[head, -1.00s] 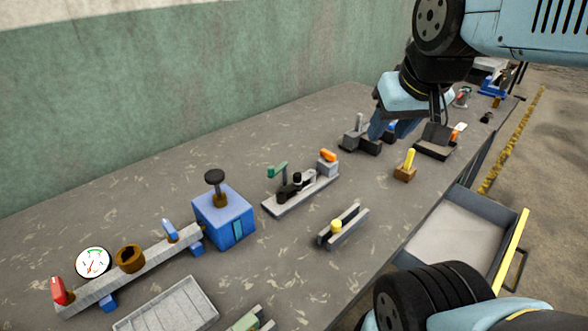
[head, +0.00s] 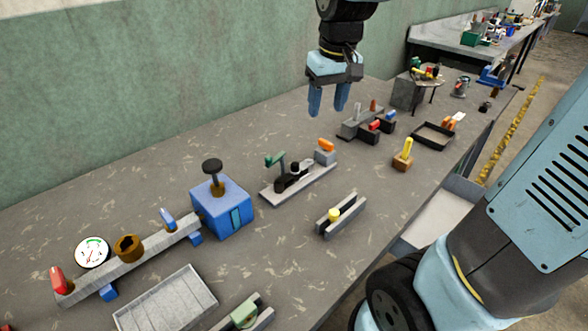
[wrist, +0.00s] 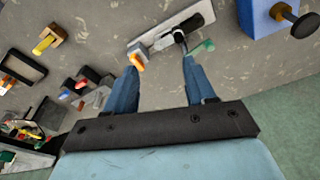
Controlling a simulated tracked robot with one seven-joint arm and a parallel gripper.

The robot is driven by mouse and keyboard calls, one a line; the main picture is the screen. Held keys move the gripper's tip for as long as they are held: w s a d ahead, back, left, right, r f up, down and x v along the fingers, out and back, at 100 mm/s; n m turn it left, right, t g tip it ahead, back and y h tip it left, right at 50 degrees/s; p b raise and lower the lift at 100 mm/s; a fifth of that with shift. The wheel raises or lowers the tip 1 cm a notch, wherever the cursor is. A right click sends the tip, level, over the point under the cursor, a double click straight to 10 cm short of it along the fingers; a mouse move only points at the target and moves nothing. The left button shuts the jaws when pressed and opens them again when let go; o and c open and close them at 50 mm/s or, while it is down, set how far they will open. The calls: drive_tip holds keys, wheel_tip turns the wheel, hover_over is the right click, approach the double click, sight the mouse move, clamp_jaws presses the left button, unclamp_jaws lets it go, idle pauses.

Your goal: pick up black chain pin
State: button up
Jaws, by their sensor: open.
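A small black upright pin (head: 295,168) stands among black chain-like pieces on a flat grey fixture plate (head: 318,181); I take it as the chain pin. The plate also carries a green lever (head: 275,159) and an orange-topped grey block (head: 325,152). My gripper (head: 328,108) is open and empty, pointing down above the bench, behind the fixture in the head view. In the wrist view, the black piece (wrist: 178,36) lies ahead of the fingertips (wrist: 159,66), nearer the right finger, with the green lever beside that finger. No finger visibly touches the fixture.
A blue block with a black knob (head: 222,212) stands left of the fixture. A grey channel with a yellow piece (head: 345,217) is in front. A grey block group (head: 360,122), a wooden block with a yellow pin (head: 402,160) and a black tray (head: 434,148) stand right.

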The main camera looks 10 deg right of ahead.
drive_tip(key=n+g, duration=0.1)
drive_tip(key=g, duration=0.1)
hover_over(295, 164)
wheel_tip(295, 164, down, 6)
drive_tip(key=shift+h, duration=0.3)
drive_tip(key=f, duration=0.8)
drive_tip(key=shift+w+d+f, duration=0.1)
drive_tip(key=shift+w+d, duration=0.05)
drive_tip(key=shift+w, duration=0.1)
drive_tip(key=shift+s+f, duration=0.15)
drive_tip(key=shift+f, duration=2.5)
drive_tip(key=shift+c, duration=0.3)
clamp_jaws()
